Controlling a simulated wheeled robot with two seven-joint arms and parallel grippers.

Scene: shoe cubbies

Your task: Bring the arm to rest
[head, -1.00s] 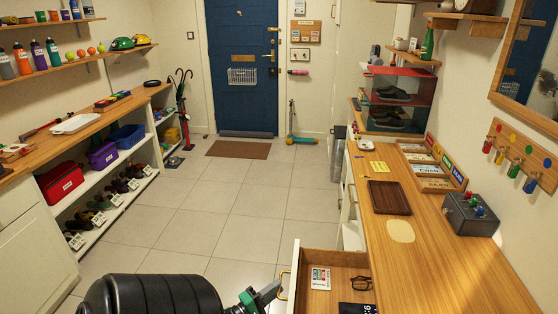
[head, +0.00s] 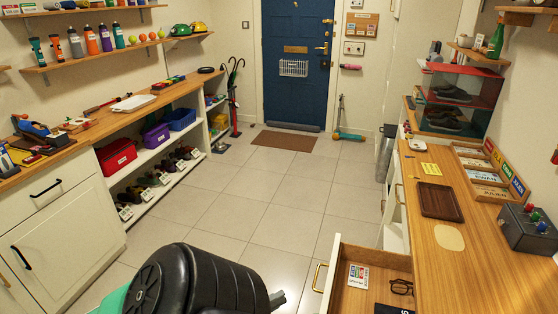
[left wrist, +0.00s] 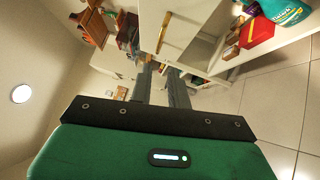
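My left arm (head: 195,282) comes in low in the head view, its black link hiding most of the hand. Only a dark tip of my left gripper (head: 277,299) shows past it, left of the drawer handle and apart from it. In the left wrist view the two dark fingers of the left gripper (left wrist: 159,88) stand apart with a gap between them. I see nothing held there. My right gripper is not in view.
A wooden drawer (head: 345,258) stands open at right, holding glasses (head: 401,287) and a card (head: 358,276). Its brass handle (head: 318,277) faces my arm. The counter (head: 455,275) runs along the right, cubbies (head: 150,180) along the left. The tiled floor (head: 255,205) between is clear.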

